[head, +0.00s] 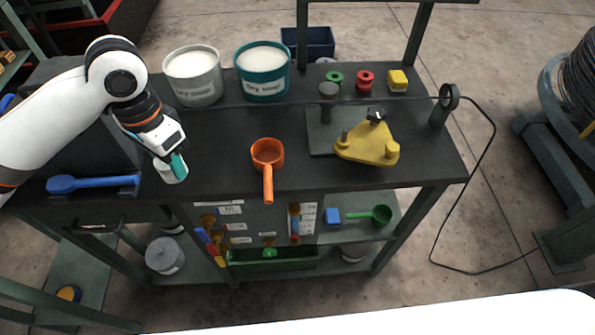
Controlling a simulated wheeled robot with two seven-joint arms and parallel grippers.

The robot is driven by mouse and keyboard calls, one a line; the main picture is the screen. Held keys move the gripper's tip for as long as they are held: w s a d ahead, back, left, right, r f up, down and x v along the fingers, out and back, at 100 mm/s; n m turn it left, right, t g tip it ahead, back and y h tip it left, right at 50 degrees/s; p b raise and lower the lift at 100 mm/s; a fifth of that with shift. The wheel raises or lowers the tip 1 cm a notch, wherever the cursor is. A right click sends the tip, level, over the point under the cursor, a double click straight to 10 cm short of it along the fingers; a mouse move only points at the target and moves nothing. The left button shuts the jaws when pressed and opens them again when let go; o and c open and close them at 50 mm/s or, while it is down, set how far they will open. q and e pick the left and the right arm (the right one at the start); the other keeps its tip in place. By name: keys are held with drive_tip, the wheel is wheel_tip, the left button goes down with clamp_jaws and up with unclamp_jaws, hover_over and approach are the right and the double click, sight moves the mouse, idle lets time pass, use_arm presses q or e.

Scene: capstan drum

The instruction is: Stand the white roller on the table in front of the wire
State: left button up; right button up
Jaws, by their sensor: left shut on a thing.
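The white roller (166,174) hangs from my left gripper (174,156), near the table's front left edge. My left gripper is shut on it, with a teal piece showing between the jaws and the roller. The roller is slightly tilted, and I cannot tell whether it touches the table (215,150). The thin dark wire (420,99) runs across the table behind the orange ladle, from the ring guide (449,96) on the right past a dark post (328,92). The gripper is on the near side of the wire, at the left. My right gripper is not in view.
An orange ladle (267,155) lies mid-table with its handle over the front edge. A yellow plate (368,148) sits to the right. A white bucket (194,78) and a teal bucket (262,75) stand behind. A blue scoop (95,184) lies left. Table between roller and ladle is clear.

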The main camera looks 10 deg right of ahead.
use_arm(q)
drive_tip(key=m, duration=0.3)
drive_tip(key=m+b, duration=0.4)
drive_tip(key=m, duration=2.1)
approach(204, 175)
wheel_tip(204, 175, down, 6)
drive_tip(key=shift+f+p, duration=0.1)
drive_tip(key=shift+p, duration=0.4)
drive_tip(key=shift+s+d+f, duration=0.1)
drive_tip(key=o, duration=1)
